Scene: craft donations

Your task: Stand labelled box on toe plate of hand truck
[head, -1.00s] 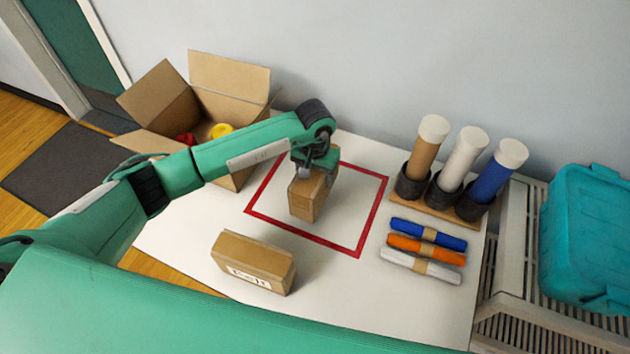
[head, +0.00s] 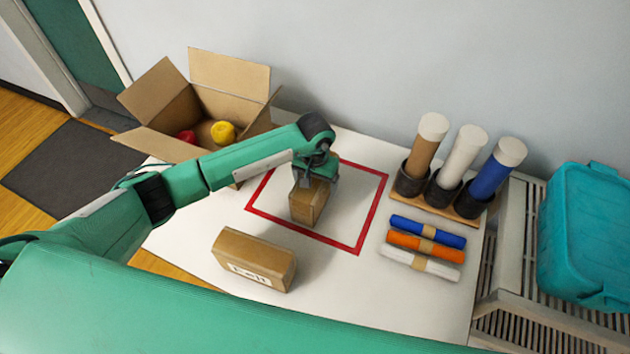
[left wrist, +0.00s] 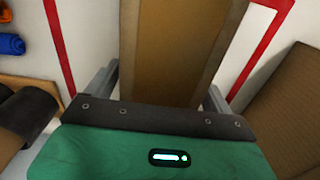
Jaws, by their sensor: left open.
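A brown box (head: 308,206) rests inside the red outlined square (head: 372,212) on the table; no label shows on its visible sides. My left gripper (head: 314,182) is over this box, open, with a finger on each side of it. The left wrist view shows the box (left wrist: 172,50) between the open fingers (left wrist: 160,88). A longer brown box with a white label (head: 254,260) reading "Felt" lies at the table's front left, outside the square. No hand truck or toe plate is in view. My right gripper is not in view.
An open carton (head: 229,75) holding red and yellow items stands at the back left. A holder (head: 440,203) with three tubes and three rolls, blue (head: 408,227), orange (head: 405,241) and white (head: 395,254), are at right. A teal bin (head: 585,235) is beyond.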

